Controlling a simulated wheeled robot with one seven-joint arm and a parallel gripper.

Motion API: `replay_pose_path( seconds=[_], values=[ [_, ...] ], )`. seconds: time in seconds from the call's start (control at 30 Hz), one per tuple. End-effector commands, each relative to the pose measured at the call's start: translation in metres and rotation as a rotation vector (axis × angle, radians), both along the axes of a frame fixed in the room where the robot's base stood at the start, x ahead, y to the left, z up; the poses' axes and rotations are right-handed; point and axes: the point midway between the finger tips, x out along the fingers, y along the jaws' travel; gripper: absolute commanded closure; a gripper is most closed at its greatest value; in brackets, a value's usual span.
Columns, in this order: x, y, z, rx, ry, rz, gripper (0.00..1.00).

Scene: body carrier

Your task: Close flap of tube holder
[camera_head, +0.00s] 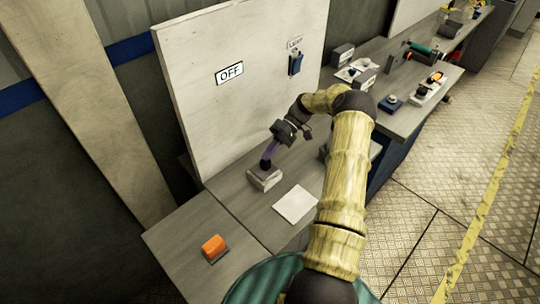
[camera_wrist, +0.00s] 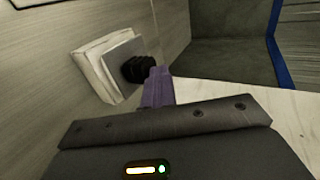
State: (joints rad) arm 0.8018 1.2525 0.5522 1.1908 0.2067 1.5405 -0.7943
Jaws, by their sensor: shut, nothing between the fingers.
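A small pale block with a grey plate on it, which looks like the tube holder (camera_head: 264,181), sits on the grey bench in the head view. In the wrist view the holder (camera_wrist: 88,72) is at the upper left, and the grey plate, probably its flap (camera_wrist: 120,52), lies close along its face. My gripper (camera_head: 266,164) has purple fingers with black tips and points down at the holder's top. In the wrist view the shut tips of my gripper (camera_wrist: 138,69) are at the plate, seeming to touch it. The tips hide part of the plate; no tube is visible.
A white panel with an OFF sign (camera_head: 230,73) and a light switch (camera_head: 296,64) stands behind the bench. A white sheet (camera_head: 296,205) lies right of the holder. An orange block (camera_head: 213,246) is at the front left. More devices stand on the right bench (camera_head: 408,117).

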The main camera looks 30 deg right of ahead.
Motion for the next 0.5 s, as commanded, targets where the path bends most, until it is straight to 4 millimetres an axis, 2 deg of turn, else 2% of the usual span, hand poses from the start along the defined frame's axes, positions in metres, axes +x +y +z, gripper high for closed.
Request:
replay_pose_path(
  seconds=[0.5],
  values=[
    [0.001,0.002,0.015,-0.003,-0.001,0.004,1.00]
  ],
)
